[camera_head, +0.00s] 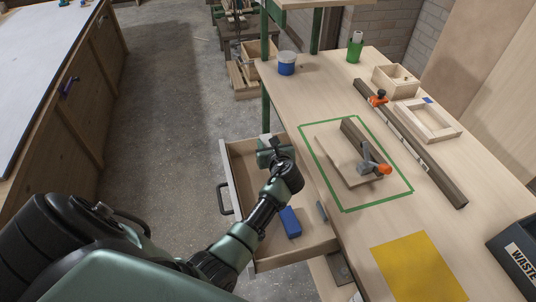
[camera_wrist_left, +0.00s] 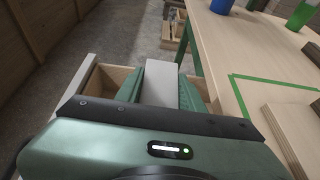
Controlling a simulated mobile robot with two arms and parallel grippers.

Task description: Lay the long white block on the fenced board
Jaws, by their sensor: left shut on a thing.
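My left gripper (camera_head: 270,147) is above the open drawer, left of the workbench. In the left wrist view the left gripper (camera_wrist_left: 160,90) is shut on the long white block (camera_wrist_left: 162,82), which sits between its two green fingers. In the head view the gripper mostly hides the block. The fenced board (camera_head: 338,158) lies on the bench inside a green tape outline, to the right of the gripper. A dark brown fence (camera_head: 355,134) runs along its right side, with an orange-handled clamp (camera_head: 372,168) at its near end. My right gripper is not in view.
The open drawer (camera_head: 297,250) holds a blue block (camera_head: 290,222). A long brown bar (camera_head: 420,150), wooden frame (camera_head: 428,121), small box (camera_head: 396,79), blue-and-white jar (camera_head: 287,64) and green bottle (camera_head: 355,47) stand on the bench. A yellow sheet (camera_head: 418,268) lies nearer, beside a waste bin (camera_head: 515,255).

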